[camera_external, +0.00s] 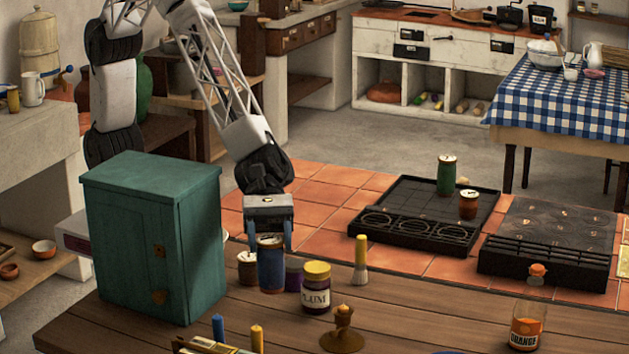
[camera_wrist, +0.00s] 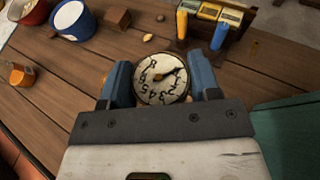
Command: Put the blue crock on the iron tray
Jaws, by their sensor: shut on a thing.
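My gripper (camera_external: 268,238) points down at the wooden table, with its blue fingers shut on the blue crock (camera_external: 271,268). The crock is upright, and its base seems to be at table level. In the wrist view its dial-marked round lid (camera_wrist: 160,78) sits between the two fingertips (camera_wrist: 162,84). A black iron tray (camera_external: 380,236) with ring shapes along its front lies on the tiles to the right; a green crock (camera_external: 446,178) and a brown crock (camera_external: 468,206) stand on its back right part. A second black slab (camera_external: 540,268) with a slatted front lies further right.
A small brown crock (camera_external: 247,268), a purple pot (camera_external: 294,276), a plum jar (camera_external: 317,292) and a brush (camera_external: 360,262) crowd the held crock. A green cabinet (camera_external: 150,240) stands close left. A brown candle holder (camera_external: 343,335) and an orange jar (camera_external: 527,328) stand nearer the front.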

